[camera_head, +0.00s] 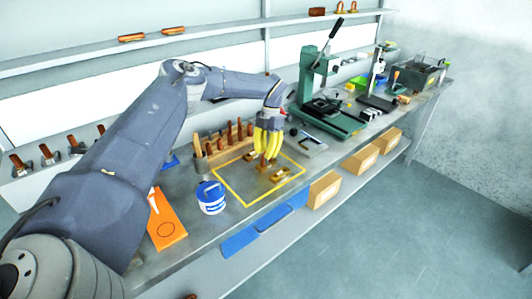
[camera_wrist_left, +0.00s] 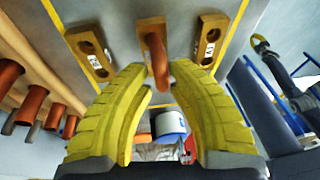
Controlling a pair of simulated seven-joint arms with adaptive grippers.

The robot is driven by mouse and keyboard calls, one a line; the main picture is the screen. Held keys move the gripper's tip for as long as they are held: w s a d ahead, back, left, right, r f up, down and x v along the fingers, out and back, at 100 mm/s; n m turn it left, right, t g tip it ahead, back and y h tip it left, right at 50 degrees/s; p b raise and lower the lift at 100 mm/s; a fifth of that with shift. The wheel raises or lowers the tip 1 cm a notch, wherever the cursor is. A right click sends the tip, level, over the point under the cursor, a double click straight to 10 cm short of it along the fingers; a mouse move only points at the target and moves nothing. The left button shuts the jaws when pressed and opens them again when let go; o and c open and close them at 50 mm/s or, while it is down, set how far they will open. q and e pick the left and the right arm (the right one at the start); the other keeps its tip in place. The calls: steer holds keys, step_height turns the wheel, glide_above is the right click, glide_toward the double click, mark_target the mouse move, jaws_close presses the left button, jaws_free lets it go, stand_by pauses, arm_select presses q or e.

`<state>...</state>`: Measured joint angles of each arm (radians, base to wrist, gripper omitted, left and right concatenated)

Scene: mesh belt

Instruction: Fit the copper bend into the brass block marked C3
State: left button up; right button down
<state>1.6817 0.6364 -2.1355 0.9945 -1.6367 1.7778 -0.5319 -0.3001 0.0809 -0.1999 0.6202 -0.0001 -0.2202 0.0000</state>
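The copper bend (camera_wrist_left: 156,62) stands between my left gripper's yellow fingertips in the left wrist view, and both tips seem to press on its sides. In the head view, my left gripper (camera_head: 266,152) points down within the yellow outline. A middle brass block (camera_wrist_left: 150,24) is right beside the bend's far end; I cannot tell whether the bend is in it or above it. Two more brass blocks lie left (camera_wrist_left: 90,52) and right (camera_wrist_left: 208,40), with white labels I cannot read surely.
A rack of copper pieces (camera_head: 228,142) stands behind the outline. A blue and white tub (camera_head: 210,198) and an orange board (camera_head: 166,220) are left of it. A green press (camera_head: 316,95) stands to the right.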

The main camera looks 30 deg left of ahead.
arm_select(q)
steer(key=shift+o, duration=1.3)
steer(key=shift+r, duration=0.1)
steer(key=v, duration=1.1)
steer(key=shift+w+r, duration=0.2)
steer(key=shift+r, duration=0.15)
